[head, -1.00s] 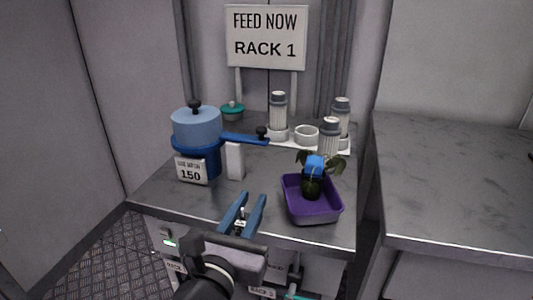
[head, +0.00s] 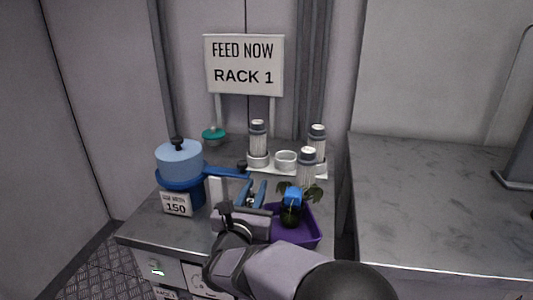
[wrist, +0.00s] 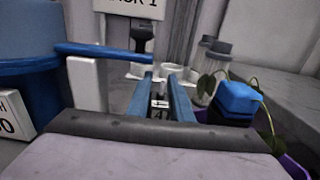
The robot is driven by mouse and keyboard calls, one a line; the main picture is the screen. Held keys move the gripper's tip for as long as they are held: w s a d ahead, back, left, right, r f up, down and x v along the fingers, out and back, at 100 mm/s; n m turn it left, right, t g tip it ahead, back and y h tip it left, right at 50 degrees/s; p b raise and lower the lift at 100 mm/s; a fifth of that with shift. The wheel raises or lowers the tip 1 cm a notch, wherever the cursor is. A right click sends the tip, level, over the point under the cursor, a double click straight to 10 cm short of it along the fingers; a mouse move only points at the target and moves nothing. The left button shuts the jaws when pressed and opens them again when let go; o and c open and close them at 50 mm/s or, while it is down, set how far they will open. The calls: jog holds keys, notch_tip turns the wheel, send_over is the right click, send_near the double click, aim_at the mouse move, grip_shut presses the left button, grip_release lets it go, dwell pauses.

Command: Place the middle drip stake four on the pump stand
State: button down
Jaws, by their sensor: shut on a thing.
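Grey-capped ribbed white cylinders stand at the back: one at left (head: 257,140), one at right (head: 317,140) and one in front (head: 306,167). An empty white ring (head: 286,159) sits between the back two. No drip stake or pump stand is labelled.
A blue pot (head: 179,162) with a long handle (head: 226,172) stands left behind a "150" card (head: 176,204). The white block (head: 216,191) stands near it. The right counter (head: 425,200) is mostly clear.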

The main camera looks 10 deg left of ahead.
jog(key=w+p, duration=0.3)
jog(key=w, duration=0.6)
jog(key=shift+r+p, duration=0.1)
jog(key=shift+p, duration=0.3)
jog(key=shift+w, duration=0.6)
jog(key=shift+w+p, duration=0.5)
jog(key=w+p, duration=0.1)
jog(key=w, duration=0.2)
jog(key=shift+p, duration=0.3)
jog(key=shift+s+p, duration=0.1)
jog(key=shift+p, duration=0.35)
jog(key=shift+f+b, duration=0.45)
jog(key=shift+b, duration=0.05)
jog(key=c, duration=1.6)
grip_release()
jog(key=shift+r, duration=0.15)
